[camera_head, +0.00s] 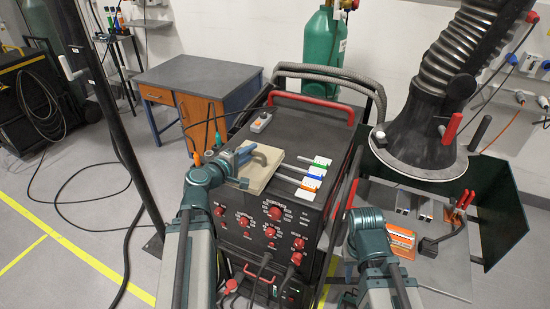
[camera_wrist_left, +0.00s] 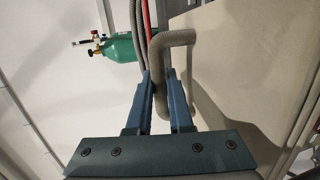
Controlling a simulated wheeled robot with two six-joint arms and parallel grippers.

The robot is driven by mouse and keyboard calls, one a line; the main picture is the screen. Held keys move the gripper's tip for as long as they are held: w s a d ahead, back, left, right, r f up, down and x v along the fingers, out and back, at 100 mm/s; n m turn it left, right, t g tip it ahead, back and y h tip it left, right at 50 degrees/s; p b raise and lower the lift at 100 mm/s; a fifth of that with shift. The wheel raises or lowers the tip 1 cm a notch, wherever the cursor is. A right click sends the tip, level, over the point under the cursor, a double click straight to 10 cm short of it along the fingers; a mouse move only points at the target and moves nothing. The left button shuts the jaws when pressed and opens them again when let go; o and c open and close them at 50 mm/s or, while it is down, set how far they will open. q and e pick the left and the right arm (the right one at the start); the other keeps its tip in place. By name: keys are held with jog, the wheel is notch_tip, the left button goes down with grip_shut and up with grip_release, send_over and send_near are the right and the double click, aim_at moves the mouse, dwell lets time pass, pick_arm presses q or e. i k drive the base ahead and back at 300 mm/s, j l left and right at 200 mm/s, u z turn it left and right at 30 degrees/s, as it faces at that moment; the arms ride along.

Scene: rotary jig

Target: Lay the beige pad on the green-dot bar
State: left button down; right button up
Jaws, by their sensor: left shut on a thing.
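The beige pad (camera_head: 262,178) is a flat block with a bent grey-brown handle, above the left part of the black machine's top. My left gripper (camera_head: 250,153) is shut on that handle. In the left wrist view the handle (camera_wrist_left: 180,38) sits between the two blue fingers (camera_wrist_left: 163,95), beside the pad's pale face (camera_wrist_left: 245,60). The green-dot bar (camera_head: 322,161) is the rearmost of several pale bars to the right of the pad. I cannot tell whether the pad touches a bar. My right arm shows at lower right, but its fingers are not visible.
A blue-tagged bar (camera_head: 316,171) and an orange-tagged bar (camera_head: 305,195) lie in front of the green one. A grey remote (camera_head: 261,122) lies behind the pad. A red handle (camera_head: 311,104) rises at the machine's rear. A large black hood (camera_head: 420,140) hangs to the right.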

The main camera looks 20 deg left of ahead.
aim_at(398, 234)
jog(key=l+u, duration=0.1)
jog(key=u, duration=0.35)
jog(key=k+l+u, duration=0.1)
jog(key=u, duration=0.35)
jog(key=k+l+u, duration=0.1)
jog(key=u, duration=0.85)
jog(key=k+u, duration=0.15)
jog(key=u, duration=0.3)
jog(key=k+l+u, duration=0.15)
jog(key=k+u, duration=0.6)
jog(key=k+l+z, duration=0.15)
jog(key=k+z, duration=0.25)
jog(key=z, duration=0.35)
jog(key=k+l+z, duration=0.1)
jog(key=z, duration=0.85)
jog(key=k+l+z, duration=0.1)
jog(key=z, duration=0.35)
jog(key=l+z, duration=0.25)
jog(key=z, duration=0.2)
jog(key=l+z, duration=0.15)
jog(key=z, duration=0.35)
